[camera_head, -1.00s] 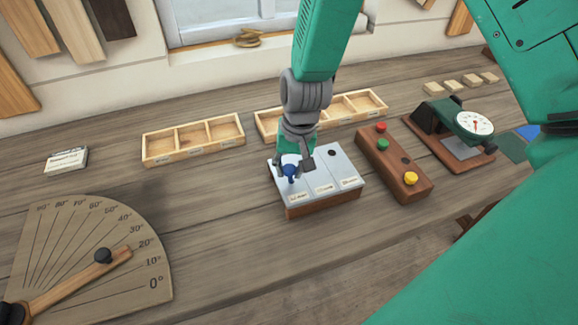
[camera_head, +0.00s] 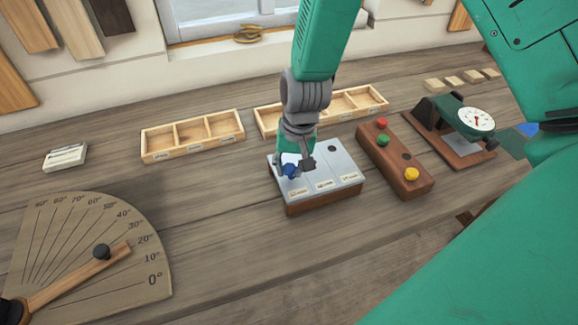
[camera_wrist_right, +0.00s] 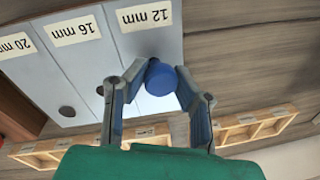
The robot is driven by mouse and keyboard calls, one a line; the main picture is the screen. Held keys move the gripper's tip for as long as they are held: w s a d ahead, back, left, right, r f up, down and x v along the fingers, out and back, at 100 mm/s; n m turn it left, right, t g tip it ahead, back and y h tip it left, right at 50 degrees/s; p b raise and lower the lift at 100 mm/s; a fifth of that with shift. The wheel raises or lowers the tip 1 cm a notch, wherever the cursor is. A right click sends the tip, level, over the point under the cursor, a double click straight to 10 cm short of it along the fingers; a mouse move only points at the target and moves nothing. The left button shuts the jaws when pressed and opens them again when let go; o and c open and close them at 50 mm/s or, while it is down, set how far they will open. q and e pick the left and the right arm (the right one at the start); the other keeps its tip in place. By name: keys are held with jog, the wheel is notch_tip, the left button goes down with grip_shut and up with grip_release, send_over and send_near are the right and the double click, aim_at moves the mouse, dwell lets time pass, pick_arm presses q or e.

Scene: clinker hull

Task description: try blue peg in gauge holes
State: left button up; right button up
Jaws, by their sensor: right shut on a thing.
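The gauge block (camera_head: 330,172) has a pale metal top on a wooden base, with labels 12 mm, 16 mm and 20 mm in the right wrist view (camera_wrist_right: 95,65). My right gripper (camera_head: 292,168) is shut on the blue peg (camera_head: 290,171) at the 12 mm strip. In the right wrist view the peg (camera_wrist_right: 160,78) is between the fingers and covers the spot where the 12 mm hole would show. The 16 mm and 20 mm holes look empty there. How deep the peg sits is hidden. My left gripper is not in view.
A wooden peg stand (camera_head: 395,165) with red, green and yellow pegs is right of the gauge. A dial gauge (camera_head: 474,122) stands beyond it. Divided trays (camera_head: 193,137) lie behind. A protractor board (camera_head: 90,245) lies front left.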

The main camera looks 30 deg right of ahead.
jog(key=shift+r, duration=0.1)
jog(key=shift+r+p, duration=1.85)
jog(key=shift+r, duration=0.7)
